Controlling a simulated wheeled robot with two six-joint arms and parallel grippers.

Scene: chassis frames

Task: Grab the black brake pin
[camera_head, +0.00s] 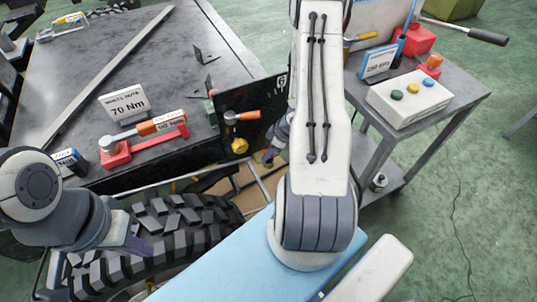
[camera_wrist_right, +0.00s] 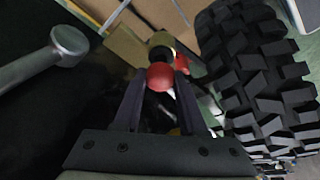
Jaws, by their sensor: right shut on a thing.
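In the right wrist view my right gripper (camera_wrist_right: 158,88) has its two dark fingers on either side of a red ball-shaped knob (camera_wrist_right: 160,76). It is shut on this red-knobbed piece. What lies below the knob is dark and blurred, so I cannot tell if it is the black brake pin. In the head view my right gripper is mostly hidden behind its own arm, near the black panel (camera_head: 262,98). My left gripper (camera_head: 138,246) is low at the left, over the tyre; its fingertips are not clear.
A side table (camera_head: 455,100) at right carries a button box (camera_head: 412,97).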

